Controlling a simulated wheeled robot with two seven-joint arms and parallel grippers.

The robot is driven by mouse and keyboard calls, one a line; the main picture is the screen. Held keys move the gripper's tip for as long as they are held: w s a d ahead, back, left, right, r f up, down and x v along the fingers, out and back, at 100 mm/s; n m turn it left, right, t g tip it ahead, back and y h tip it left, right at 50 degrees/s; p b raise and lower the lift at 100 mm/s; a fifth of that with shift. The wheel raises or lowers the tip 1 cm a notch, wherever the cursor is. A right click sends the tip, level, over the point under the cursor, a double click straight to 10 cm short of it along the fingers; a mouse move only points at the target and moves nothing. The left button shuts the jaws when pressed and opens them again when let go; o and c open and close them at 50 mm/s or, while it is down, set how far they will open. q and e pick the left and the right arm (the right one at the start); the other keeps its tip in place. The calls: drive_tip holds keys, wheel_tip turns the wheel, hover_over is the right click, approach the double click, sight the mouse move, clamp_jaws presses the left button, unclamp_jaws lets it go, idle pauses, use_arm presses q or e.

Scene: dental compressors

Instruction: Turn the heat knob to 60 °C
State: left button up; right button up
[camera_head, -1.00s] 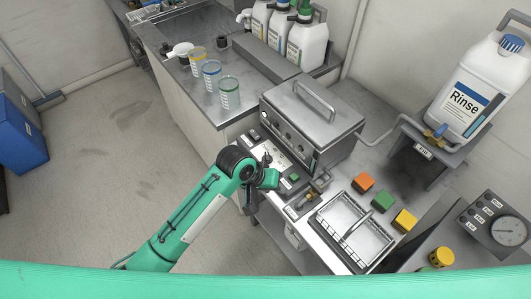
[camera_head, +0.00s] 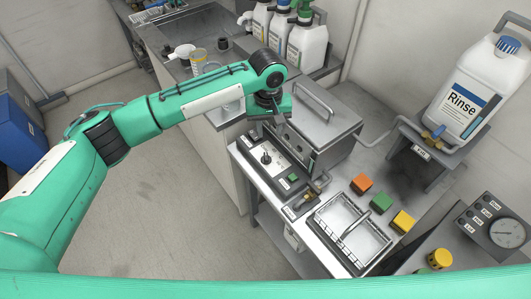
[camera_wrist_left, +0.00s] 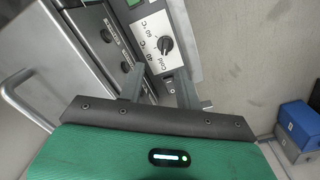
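The heat knob (camera_head: 266,158) is a small black dial on a light panel at the front of the metal bath (camera_head: 322,112). In the left wrist view the knob (camera_wrist_left: 165,45) sits beside the printed labels Cold, 40 °C and 60 °C. Its pointer direction is too small to read surely. My left gripper (camera_head: 280,122) is above and behind the knob, by the bath's left end, not touching the knob. In the wrist view its two fingers (camera_wrist_left: 158,88) are spread with nothing between them. My right gripper is not in view.
A green button (camera_head: 293,177) and a valve handle (camera_head: 307,199) lie along the panel's right part. A wire basket (camera_head: 352,232) stands to the right, near orange, green and yellow blocks. A Rinse jug (camera_head: 470,95) stands back right.

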sight(266, 156)
use_arm(q)
drive_tip(key=f+p, duration=0.1)
drive_tip(key=f, duration=0.3)
drive_tip(key=f+p, duration=0.1)
drive_tip(key=f, duration=0.7)
drive_tip(key=shift+w+a+f+p, duration=0.4)
clamp_jaws()
